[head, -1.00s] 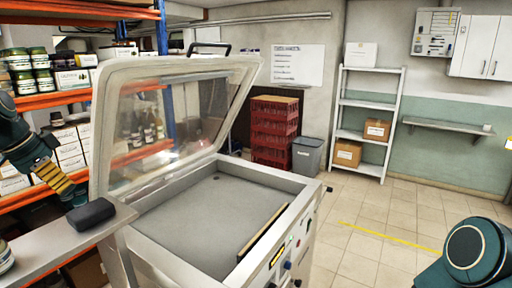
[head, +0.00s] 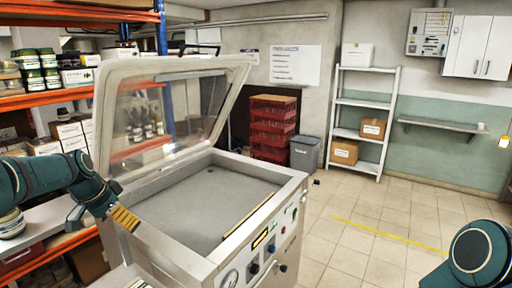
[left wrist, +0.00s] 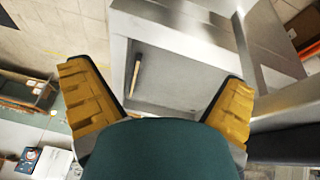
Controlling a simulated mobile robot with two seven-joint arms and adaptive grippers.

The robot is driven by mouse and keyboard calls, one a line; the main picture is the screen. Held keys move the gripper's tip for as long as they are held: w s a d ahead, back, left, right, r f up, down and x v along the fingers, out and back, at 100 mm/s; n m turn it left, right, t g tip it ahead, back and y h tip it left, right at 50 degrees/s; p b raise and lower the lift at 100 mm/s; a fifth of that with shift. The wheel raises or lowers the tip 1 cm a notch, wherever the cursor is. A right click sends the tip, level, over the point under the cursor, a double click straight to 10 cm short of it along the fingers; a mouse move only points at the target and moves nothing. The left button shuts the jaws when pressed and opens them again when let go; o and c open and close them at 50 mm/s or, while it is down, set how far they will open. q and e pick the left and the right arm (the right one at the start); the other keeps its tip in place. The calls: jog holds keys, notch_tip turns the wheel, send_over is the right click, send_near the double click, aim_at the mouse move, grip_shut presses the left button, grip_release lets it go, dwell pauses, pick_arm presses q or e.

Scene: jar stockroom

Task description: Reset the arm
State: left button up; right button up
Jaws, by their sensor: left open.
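My left arm comes in from the left in the head view, and my left gripper (head: 123,218) is over the near left rim of a steel chamber machine (head: 290,190). In the left wrist view my left gripper (left wrist: 157,85) has its two yellow ribbed fingers spread wide, with nothing between them. The machine's chamber floor, with a dark bar on it, shows beyond the fingers. The machine's clear lid (head: 165,110) stands raised, just behind my left gripper. A teal part of my right arm shows at the lower right, but my right gripper is out of view.
Orange shelving (head: 40,97) with jars and boxes is at the left. Red crates (head: 272,128), a grey bin (head: 305,153) and a white rack (head: 362,103) with cartons stand at the back. The tiled floor right of the machine is clear.

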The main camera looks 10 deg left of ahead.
pick_arm(q)
jog(key=s+d+f+n, duration=0.1)
jog(key=s+d+f, duration=0.1)
jog(key=d+f, duration=0.85)
jog(key=s+d+f+n, duration=0.2)
jog(key=d+f, duration=0.5)
jog(key=f, duration=0.6)
jog(key=s+d+f+n+g+h, duration=0.1)
jog(key=s+d+f, duration=0.4)
jog(key=s+d, duration=0.25)
jog(key=s+d+f+n, duration=0.2)
jog(key=s+d+f, duration=0.35)
jog(key=s, duration=0.35)
notch_tip(320, 180, down, 10)
jog(key=s+d+b, duration=0.1)
jog(key=b, duration=0.9)
jog(key=shift+d+f+h, duration=0.15)
jog(key=shift+h, duration=0.15)
